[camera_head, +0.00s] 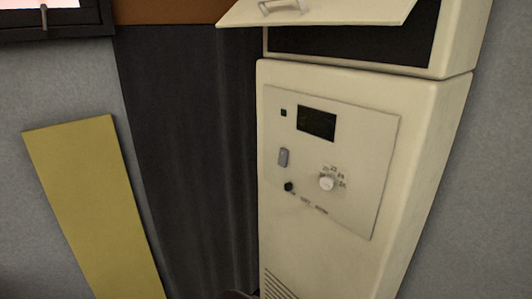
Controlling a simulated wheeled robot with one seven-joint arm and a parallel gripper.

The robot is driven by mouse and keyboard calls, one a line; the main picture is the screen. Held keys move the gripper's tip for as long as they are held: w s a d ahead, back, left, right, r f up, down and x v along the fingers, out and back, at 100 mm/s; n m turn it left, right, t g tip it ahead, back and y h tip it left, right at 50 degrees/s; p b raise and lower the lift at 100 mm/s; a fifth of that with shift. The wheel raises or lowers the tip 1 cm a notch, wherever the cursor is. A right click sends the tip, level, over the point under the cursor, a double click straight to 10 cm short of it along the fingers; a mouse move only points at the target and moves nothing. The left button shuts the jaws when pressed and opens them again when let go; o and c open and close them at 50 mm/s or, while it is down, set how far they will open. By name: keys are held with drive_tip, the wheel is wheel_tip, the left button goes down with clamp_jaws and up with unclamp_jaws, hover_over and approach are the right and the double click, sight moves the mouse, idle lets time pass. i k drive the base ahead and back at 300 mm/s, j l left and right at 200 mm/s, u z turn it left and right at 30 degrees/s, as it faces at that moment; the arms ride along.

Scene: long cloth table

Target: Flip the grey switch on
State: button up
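A small grey switch (284,157) sits on the left side of the cream control panel (365,150). The panel is on the front of a tall cream cabinet (425,150). The switch is too small to tell which way it is set. Above it on the panel are a small black square (283,113) and a dark display (316,124). A round white knob (327,183) with markings is to its lower right, and a small black knob (289,187) is just below it. My gripper is not in view.
A cream door (330,14) with a handle is swung open above the panel, over a dark opening (350,45). A yellow board (90,190) leans at the left. A dark ribbed panel (190,150) stands beside the cabinet. The space before the control panel looks clear.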

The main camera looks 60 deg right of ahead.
sight(284, 155)
drive_tip(key=z, duration=2.2)
